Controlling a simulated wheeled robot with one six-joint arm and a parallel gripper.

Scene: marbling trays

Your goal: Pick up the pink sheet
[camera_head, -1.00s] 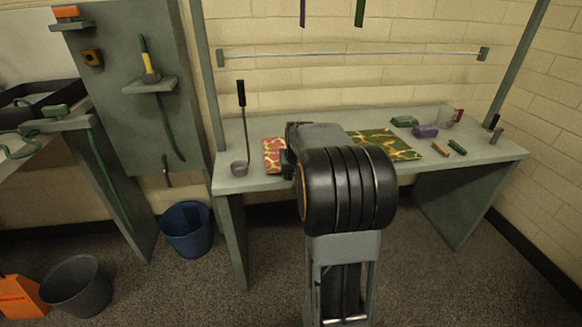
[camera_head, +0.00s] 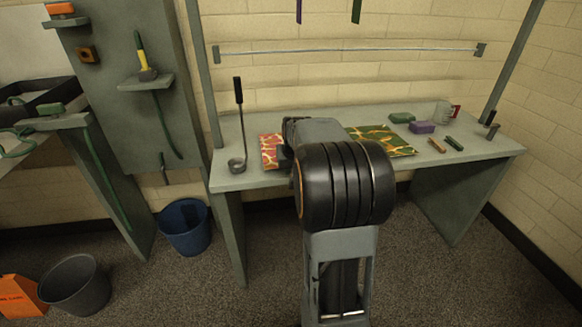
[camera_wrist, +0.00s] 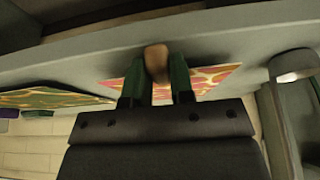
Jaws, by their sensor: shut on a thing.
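The pink sheet (camera_head: 270,151), with a pale yellow marbled pattern, is on the grey-green table, partly hidden behind my arm in the head view. In the wrist view the pink sheet (camera_wrist: 205,80) lies beyond and around my fingertips. My gripper (camera_wrist: 156,78) has its two green fingers closed on a small brown tab (camera_wrist: 157,62) at the sheet's edge. The sheet looks flat at the table top; I cannot tell if it is raised. In the head view my fingers are hidden behind my arm.
A green and orange marbled sheet (camera_head: 385,142) lies right of my arm. A ladle (camera_head: 238,150) stands at the table's left. A purple block (camera_head: 422,127), a green block (camera_head: 401,118) and a mug (camera_head: 443,112) are at the right. A rail (camera_head: 350,52) runs above.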

